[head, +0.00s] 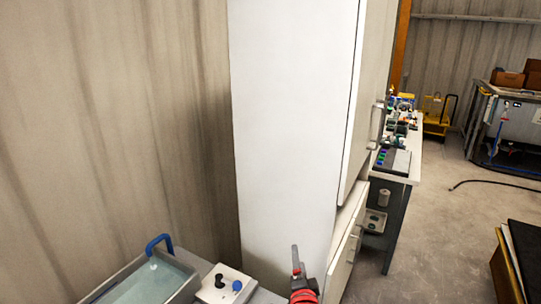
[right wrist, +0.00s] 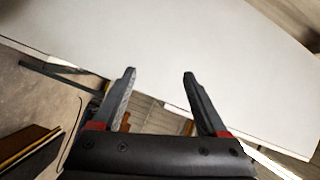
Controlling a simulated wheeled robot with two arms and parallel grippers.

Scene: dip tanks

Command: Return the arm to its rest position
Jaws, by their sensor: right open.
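My right gripper (head: 296,262) shows at the bottom of the head view, in front of the tall white cabinet (head: 290,120). Only a dark finger and a red and black part of it show there. In the right wrist view the two dark fingers of this gripper (right wrist: 159,74) stand apart with nothing between them. A large white surface (right wrist: 170,40), probably the cabinet, fills the view beyond the fingertips; I cannot tell the gap. My left gripper is not in view.
A liquid-filled tank (head: 150,284) with a blue handle (head: 158,241) and a knobbed control box (head: 220,292) stand at lower left. A cluttered bench (head: 404,172) stands beyond the cabinet. A dark-topped table (head: 524,255) is at lower right. Open floor (head: 440,230) lies between.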

